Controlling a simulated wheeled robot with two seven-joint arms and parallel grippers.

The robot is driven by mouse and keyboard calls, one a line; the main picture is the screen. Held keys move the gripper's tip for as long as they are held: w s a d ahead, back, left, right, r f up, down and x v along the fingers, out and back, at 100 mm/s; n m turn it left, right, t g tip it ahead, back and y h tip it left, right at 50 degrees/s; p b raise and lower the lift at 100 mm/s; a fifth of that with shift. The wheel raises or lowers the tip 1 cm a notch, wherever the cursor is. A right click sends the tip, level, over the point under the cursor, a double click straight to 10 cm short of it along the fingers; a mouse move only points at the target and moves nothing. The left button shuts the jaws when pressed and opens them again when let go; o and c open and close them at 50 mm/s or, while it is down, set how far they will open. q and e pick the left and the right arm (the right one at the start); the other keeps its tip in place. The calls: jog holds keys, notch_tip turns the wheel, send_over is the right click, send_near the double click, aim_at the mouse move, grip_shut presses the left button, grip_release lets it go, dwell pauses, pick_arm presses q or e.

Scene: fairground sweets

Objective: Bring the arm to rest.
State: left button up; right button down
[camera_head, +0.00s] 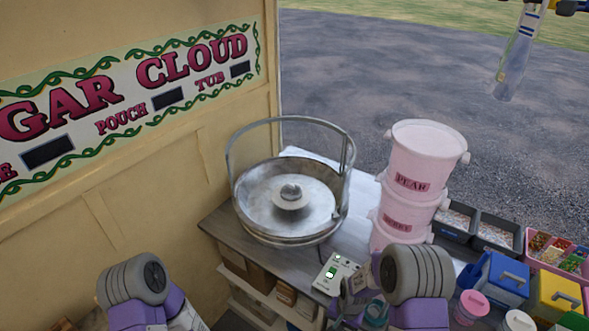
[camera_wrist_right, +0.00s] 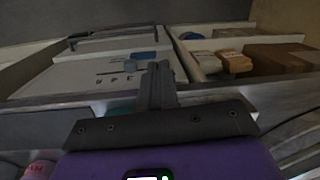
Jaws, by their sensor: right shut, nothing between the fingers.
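My right arm (camera_head: 418,275) is at the lower right of the head view, in front of the counter. In the right wrist view my right gripper (camera_wrist_right: 157,72) is shut, its fingers together and empty. It points toward shelves holding pale boxes and brown packets, touching nothing that I can make out. My left arm (camera_head: 135,280) is at the lower left of the head view. Its gripper fingers are not visible there.
A metal candy-floss machine (camera_head: 290,200) with a hoop stands on the counter. Pink stacked tubs (camera_head: 425,155), a small control box (camera_head: 337,273), coloured containers (camera_head: 500,277) and a sweets tray (camera_head: 535,242) are near my right arm. A sign wall (camera_head: 130,90) stands left.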

pick_arm(q)
notch_tip(320, 180, down, 10)
jog(key=b, duration=0.9)
jog(key=shift+s+f+b, duration=0.2)
jog(key=shift+s+b, duration=0.15)
pick_arm(e)
jog(key=s+a+f+n+y, duration=0.1)
jog(key=s+a+f, duration=0.1)
jog(key=s+f, duration=0.5)
jog(key=s+a+f+n+y, duration=0.1)
jog(key=s+a+f+y, duration=0.1)
jog(key=s+f, duration=0.5)
jog(key=shift+s+f+n+t, duration=0.35)
jog(key=shift+s+n+t, duration=0.05)
jog(key=shift+s, duration=0.85)
jog(key=shift+d, duration=0.1)
